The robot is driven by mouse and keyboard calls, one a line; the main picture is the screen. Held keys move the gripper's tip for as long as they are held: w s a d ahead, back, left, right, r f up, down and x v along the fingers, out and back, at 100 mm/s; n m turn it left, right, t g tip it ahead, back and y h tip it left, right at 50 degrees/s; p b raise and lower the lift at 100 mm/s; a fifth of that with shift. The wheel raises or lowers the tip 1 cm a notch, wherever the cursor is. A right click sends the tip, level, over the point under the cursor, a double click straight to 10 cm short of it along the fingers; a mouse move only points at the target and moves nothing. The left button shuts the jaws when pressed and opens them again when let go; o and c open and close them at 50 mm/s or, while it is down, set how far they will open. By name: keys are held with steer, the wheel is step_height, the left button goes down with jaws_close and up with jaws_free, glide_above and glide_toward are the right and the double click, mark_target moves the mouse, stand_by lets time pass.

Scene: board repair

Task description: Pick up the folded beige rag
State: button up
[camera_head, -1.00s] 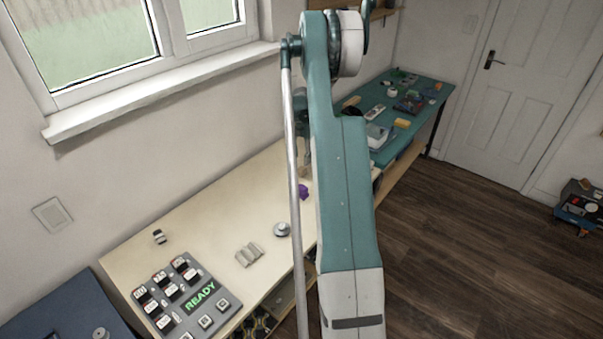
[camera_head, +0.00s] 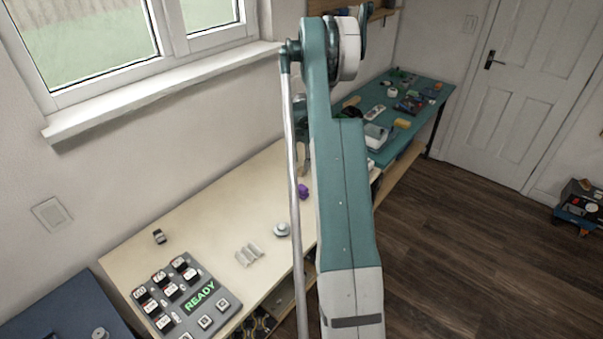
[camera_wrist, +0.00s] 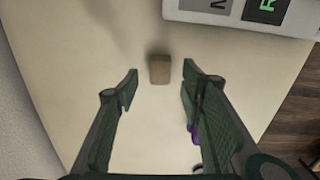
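A pale beige ridged piece (camera_head: 249,254) lies on the cream bench right of the button panel; it may be the folded beige rag, but it is too small to be sure. In the wrist view, a small tan-brown block (camera_wrist: 160,69) lies on the bench top, just beyond and between the fingertips. I cannot tell whether this block is the rag. My gripper (camera_wrist: 159,78) is open and empty, its two dark green fingers apart and pointing toward the block. In the head view my arm hides most of the gripper.
The READY button panel (camera_head: 186,296) stands on the bench's near end. A grey knob (camera_head: 282,230) and a purple item (camera_head: 304,191) lie along the bench; the right finger partly covers the purple item in the wrist view. A cluttered teal bench (camera_head: 431,106) stands beyond.

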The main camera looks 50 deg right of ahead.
mark_target(302, 169)
steer(key=shift+a+f+b, duration=0.1)
steer(key=shift+f+b, duration=0.2)
steer(key=shift+f, duration=2.15)
steer(key=c, duration=0.9)
